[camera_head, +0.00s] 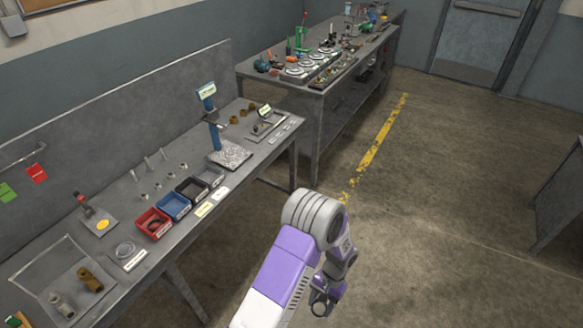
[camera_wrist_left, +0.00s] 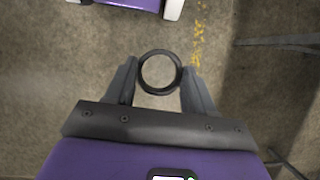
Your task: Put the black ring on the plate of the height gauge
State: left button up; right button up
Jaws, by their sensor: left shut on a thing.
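The black ring (camera_wrist_left: 160,52) is between the two fingertips of my left gripper (camera_wrist_left: 159,76) in the left wrist view, with floor visible through its hole. The fingers are shut on the ring's outer sides. In the head view my left gripper (camera_head: 325,298) hangs over open floor, to the right of the bench and well away from it. The height gauge (camera_head: 210,118) stands on the bench, with a blue column and a small display on top. Its speckled grey plate (camera_head: 233,155) looks bare. My right gripper is in neither view.
The bench (camera_head: 160,262) carries a red bin (camera_head: 153,224), a blue bin (camera_head: 173,206), darker bins, small metal parts and a tray (camera_head: 72,282) with brown and grey fittings. A second bench (camera_head: 319,85) behind is crowded. The floor around my arm is clear.

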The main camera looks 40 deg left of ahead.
aim_at(228, 154)
jog(key=u, duration=0.2)
jog(key=i, duration=1.45)
jog(key=u, duration=0.8)
